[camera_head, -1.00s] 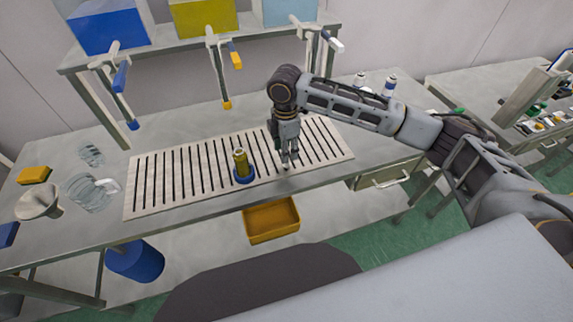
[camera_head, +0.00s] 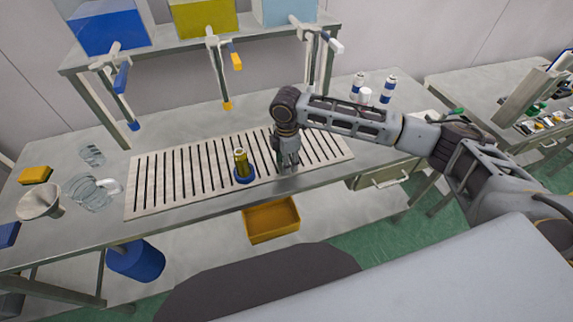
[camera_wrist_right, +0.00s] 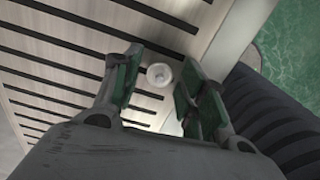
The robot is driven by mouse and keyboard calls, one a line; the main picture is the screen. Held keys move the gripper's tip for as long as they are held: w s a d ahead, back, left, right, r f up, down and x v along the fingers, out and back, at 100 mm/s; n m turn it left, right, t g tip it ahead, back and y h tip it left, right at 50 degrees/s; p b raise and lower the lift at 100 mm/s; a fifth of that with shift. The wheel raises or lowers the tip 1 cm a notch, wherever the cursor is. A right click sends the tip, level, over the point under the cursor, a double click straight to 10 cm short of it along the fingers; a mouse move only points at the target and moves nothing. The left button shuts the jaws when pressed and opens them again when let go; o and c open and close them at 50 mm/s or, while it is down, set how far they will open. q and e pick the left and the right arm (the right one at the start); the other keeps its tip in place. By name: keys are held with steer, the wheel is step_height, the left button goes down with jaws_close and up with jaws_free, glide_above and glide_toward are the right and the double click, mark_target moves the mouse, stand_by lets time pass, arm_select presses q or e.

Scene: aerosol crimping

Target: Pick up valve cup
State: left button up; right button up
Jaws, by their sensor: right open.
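The valve cup appears in the right wrist view as a small round white piece (camera_wrist_right: 159,75) on the slatted board (camera_head: 150,205). My right gripper (camera_wrist_right: 157,90) is open, with one green-padded finger on each side of the cup; the pads look apart from it. In the head view my right gripper (camera_head: 289,166) points down over the front right part of the board, and the cup cannot be made out there. A brass-coloured can (camera_head: 241,162) stands upright in a blue ring base on the board, left of the gripper. My left gripper is not in view.
White and blue bottles (camera_head: 388,90) stand behind my right forearm. A white funnel (camera_head: 40,202), clear coiled tubing (camera_head: 94,191) and a yellow block (camera_head: 35,174) lie at the left. A shelf with coloured tanks (camera_head: 203,18) and hanging levers is behind. The board's left part is clear.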

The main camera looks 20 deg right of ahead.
steer(key=c, duration=0.6)
steer(key=shift+r, duration=0.1)
step_height(320, 180, up, 10)
stand_by(0.8)
stand_by(0.4)
